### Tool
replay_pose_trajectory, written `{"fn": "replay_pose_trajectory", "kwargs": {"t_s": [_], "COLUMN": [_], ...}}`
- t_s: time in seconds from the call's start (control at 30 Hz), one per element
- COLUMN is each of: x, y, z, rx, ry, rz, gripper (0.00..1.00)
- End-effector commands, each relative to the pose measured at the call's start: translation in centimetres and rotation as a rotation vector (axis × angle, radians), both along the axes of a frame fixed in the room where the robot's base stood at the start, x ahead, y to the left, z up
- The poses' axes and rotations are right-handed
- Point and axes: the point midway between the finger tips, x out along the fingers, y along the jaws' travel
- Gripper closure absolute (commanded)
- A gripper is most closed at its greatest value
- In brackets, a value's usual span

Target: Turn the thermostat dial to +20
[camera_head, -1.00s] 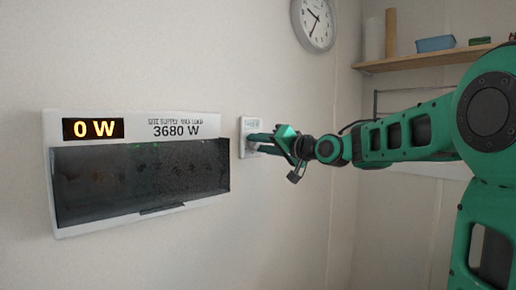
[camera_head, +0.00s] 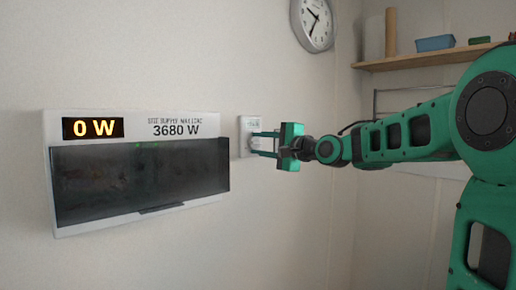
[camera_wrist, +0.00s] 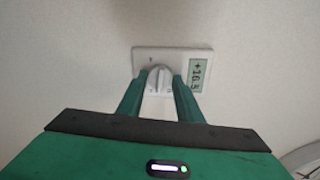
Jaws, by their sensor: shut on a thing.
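The thermostat is a small white plate (camera_head: 249,123) on the wall, right of the power panel. In the wrist view its plate (camera_wrist: 182,55) appears turned sideways, with a grey display (camera_wrist: 200,74) that seems to read +16.5. The white dial (camera_wrist: 158,76) stands out from the plate. My gripper (camera_wrist: 160,84) is shut on the dial, with one green finger on each side of it. In the head view my gripper (camera_head: 262,144) reaches the thermostat from the right, and its fingers partly hide the dial.
A power panel (camera_head: 140,219) with a dark cover reads 0 W and 3680 W, close left of the thermostat. A round clock (camera_head: 313,24) hangs above right. A wooden shelf (camera_head: 420,60) with small items is at upper right. The wall below the thermostat is bare.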

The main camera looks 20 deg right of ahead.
Motion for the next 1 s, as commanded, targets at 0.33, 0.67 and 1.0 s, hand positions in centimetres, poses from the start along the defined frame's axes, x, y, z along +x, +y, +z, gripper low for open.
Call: {"fn": "replay_pose_trajectory", "kwargs": {"t_s": [0.33,0.67,1.0], "x": [0.08,0.07,0.07], "y": [-0.45,-0.44,-0.41], "z": [-0.53,-0.69,-0.78], "rx": [0.242,0.355,0.375], "ry": [0.096,0.139,0.148], "rz": [-0.010,-0.011,-0.010], "gripper": [0.90,0.90,0.90]}}
